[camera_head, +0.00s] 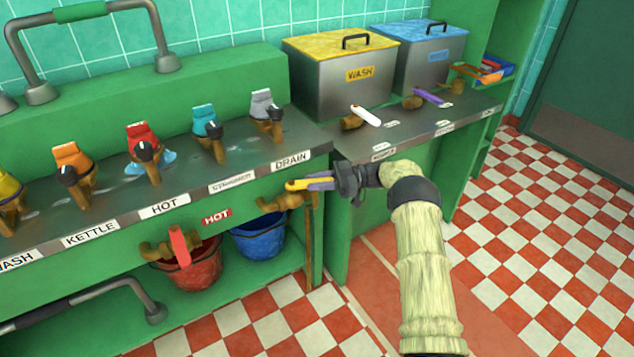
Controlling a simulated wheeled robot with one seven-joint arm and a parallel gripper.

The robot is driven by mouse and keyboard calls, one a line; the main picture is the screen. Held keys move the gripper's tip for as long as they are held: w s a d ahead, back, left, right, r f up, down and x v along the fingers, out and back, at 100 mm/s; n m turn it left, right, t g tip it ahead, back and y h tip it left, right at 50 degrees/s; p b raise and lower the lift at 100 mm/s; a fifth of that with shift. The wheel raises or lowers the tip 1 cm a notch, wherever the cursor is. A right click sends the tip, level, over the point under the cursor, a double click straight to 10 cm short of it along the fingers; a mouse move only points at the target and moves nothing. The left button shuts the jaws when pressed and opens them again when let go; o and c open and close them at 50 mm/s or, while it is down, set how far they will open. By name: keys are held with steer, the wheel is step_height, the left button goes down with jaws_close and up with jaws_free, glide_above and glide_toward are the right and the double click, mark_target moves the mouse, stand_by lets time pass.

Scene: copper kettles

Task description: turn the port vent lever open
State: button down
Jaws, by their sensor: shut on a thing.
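My gripper (318,184) reaches in from the right and is shut on a yellow lever (296,185). A purple-grey strip shows along the jaws beside the yellow. The lever sits on a brass valve (280,202) on the green counter front, below the DRAIN label (291,161). The lever lies roughly level, pointing right toward my gripper. The dark gripper body hides its far end. No label reading "port vent" can be made out, so I cannot tell from a label whether this is that lever.
A red lever (180,246) hangs on another brass valve to the left, above a red bucket (192,272). A blue bucket (260,238) stands below my gripper. White (366,115) and purple (428,97) levers are on the right counter. Checkered floor is clear at right.

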steer(key=shift+w, duration=0.1)
steer(key=c, duration=1.5)
jaws_free()
steer(key=o, duration=0.3)
steer(key=shift+o, duration=0.2)
steer(key=shift+a, duration=0.1)
steer(key=shift+d, duration=0.2)
